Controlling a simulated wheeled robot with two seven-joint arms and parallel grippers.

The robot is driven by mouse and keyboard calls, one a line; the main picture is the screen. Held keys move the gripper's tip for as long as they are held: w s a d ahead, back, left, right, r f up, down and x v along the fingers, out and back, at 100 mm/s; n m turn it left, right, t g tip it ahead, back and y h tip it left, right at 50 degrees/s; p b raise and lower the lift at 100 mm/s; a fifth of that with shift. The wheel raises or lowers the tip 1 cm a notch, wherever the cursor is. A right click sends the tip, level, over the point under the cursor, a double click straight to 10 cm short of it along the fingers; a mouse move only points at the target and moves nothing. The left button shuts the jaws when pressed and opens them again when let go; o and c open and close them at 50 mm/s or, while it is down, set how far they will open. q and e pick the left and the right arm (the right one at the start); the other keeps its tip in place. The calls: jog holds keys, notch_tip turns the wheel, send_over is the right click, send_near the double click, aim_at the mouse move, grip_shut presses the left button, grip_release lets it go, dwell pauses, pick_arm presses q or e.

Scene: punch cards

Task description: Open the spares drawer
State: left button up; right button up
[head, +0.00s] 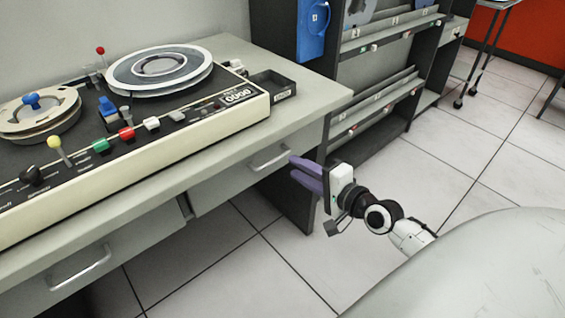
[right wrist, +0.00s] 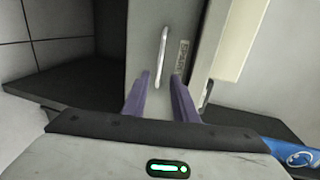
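The spares drawer (head: 235,182) is the right-hand drawer under the desk top, and its front looks shut. Its bar handle (head: 270,158) is at the right of the front in the head view. In the right wrist view the handle (right wrist: 161,54) stands upright in the picture, beside a partly readable label (right wrist: 182,57). My right gripper (head: 302,168) has purple fingers pointing at the handle. They are apart and empty, with the handle ahead of the gap (right wrist: 160,92) and seemingly short of contact. My left gripper is out of view.
A second drawer handle (head: 80,268) is at the lower left. A tape console (head: 150,140) and a small black tray (head: 271,86) stand on the desk (head: 318,94). A dark shelf rack (head: 385,90) stands behind my right gripper. The tiled floor (head: 440,165) to the right is clear.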

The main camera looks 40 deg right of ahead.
jog(key=x, duration=0.7)
jog(key=shift+b, duration=0.45)
jog(key=shift+a, duration=0.1)
jog(key=shift+s, duration=0.1)
grip_shut()
dwell(0.7)
